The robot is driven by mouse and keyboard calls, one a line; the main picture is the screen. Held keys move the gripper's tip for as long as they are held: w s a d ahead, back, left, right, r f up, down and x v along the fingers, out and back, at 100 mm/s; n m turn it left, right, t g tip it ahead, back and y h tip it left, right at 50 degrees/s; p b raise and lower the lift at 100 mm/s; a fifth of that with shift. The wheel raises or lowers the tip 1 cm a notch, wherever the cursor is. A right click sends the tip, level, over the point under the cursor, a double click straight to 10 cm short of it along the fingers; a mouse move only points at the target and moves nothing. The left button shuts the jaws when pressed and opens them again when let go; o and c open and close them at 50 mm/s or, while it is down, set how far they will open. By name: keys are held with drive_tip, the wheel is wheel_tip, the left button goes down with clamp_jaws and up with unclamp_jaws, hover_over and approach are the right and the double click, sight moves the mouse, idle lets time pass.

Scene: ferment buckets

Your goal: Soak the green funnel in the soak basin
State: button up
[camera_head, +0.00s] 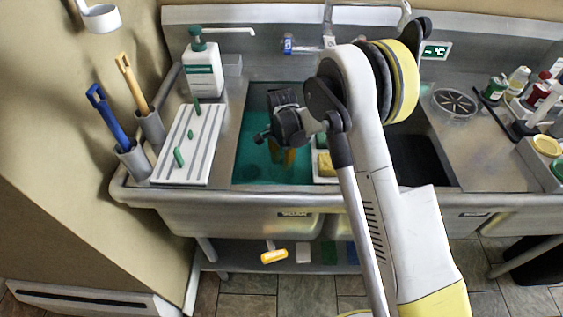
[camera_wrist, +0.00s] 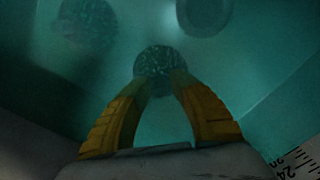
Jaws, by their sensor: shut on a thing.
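The soak basin (camera_head: 252,168) is the left sink, holding teal liquid, with a label on its front. My gripper (camera_head: 287,160) reaches down into it, its yellow fingers partly hidden by my wrist. In the wrist view, my gripper (camera_wrist: 160,78) has its fingertips closed on a round dark green, speckled thing (camera_wrist: 160,60) in the teal-tinted basin. The tint and dimness blur its shape, so I cannot tell for sure that it is the green funnel. No funnel shows clearly elsewhere.
A second speckled round thing (camera_wrist: 90,24) and a grey ring (camera_wrist: 204,12) show lower in the basin. A white rack (camera_head: 190,150) with green pegs stands left of it, beside a soap bottle (camera_head: 202,70). A yellow sponge (camera_head: 326,164) sits on the divider.

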sight(282, 159)
drive_tip(key=shift+f+b, duration=0.5)
drive_tip(key=shift+b, duration=0.05)
idle(0.4)
drive_tip(key=o, duration=2.1)
drive_tip(key=shift+r, duration=0.2)
drive_tip(key=shift+r+p, duration=0.55)
drive_tip(key=shift+r, duration=0.3)
drive_tip(key=shift+r+p, duration=0.5)
drive_tip(key=shift+r, duration=0.5)
drive_tip(key=shift+r, duration=0.1)
drive_tip(key=shift+r+p, duration=0.5)
drive_tip(key=shift+r, duration=0.4)
